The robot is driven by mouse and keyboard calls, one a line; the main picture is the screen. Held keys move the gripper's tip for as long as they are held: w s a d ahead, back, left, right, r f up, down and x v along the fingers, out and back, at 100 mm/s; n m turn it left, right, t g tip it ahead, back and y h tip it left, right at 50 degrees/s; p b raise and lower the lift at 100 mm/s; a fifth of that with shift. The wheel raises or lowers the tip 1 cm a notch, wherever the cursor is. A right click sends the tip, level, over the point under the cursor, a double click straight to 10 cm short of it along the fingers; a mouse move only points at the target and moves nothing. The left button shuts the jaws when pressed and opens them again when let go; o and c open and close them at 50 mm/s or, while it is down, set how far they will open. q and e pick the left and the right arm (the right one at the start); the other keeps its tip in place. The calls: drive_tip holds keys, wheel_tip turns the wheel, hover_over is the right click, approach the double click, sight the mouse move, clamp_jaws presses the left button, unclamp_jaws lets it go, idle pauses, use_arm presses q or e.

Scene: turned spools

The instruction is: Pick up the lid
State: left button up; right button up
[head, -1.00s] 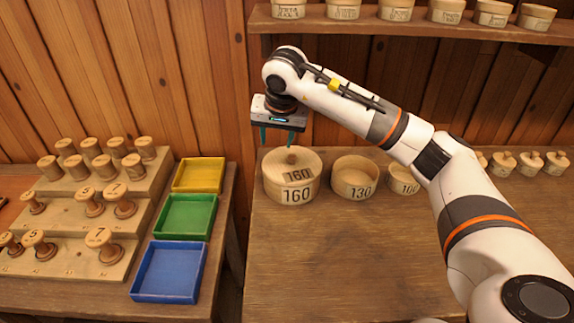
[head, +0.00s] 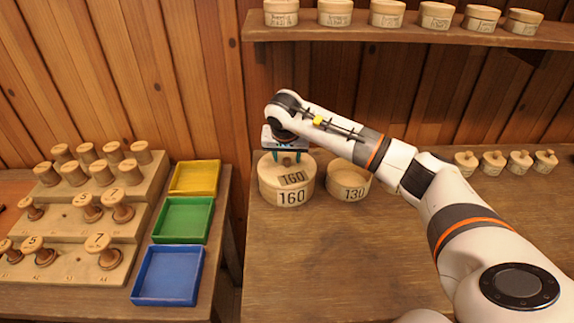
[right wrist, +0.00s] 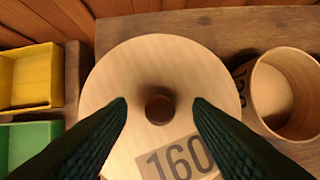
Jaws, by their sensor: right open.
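The round wooden lid (head: 296,179) marked 160 sits on the wooden box (head: 287,192) that is also marked 160. In the right wrist view the lid (right wrist: 130,75) fills the middle, with its small dark round knob (right wrist: 159,109) near the centre. My right gripper (head: 287,157) is open and points down at the lid. In the right wrist view its two green fingers (right wrist: 160,112) stand apart, one on each side of the knob. I cannot tell whether they touch the lid. My left gripper is not in view.
The open box marked 130 (head: 348,184) stands just right of the lidded box. Several small knobbed lids (head: 493,163) lie at the back right. Yellow (head: 195,178), green (head: 183,219) and blue (head: 168,275) trays and stepped spool racks are on the left table. The front tabletop is clear.

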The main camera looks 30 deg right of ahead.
sight(287, 160)
drive_tip(key=shift+w+d+f, duration=0.15)
drive_tip(key=shift+f, duration=0.3)
drive_tip(key=shift+c, duration=0.4)
drive_tip(key=shift+r, duration=0.1)
clamp_jaws()
wheel_tip(287, 160, up, 13)
drive_tip(key=p, duration=0.1)
idle(0.4)
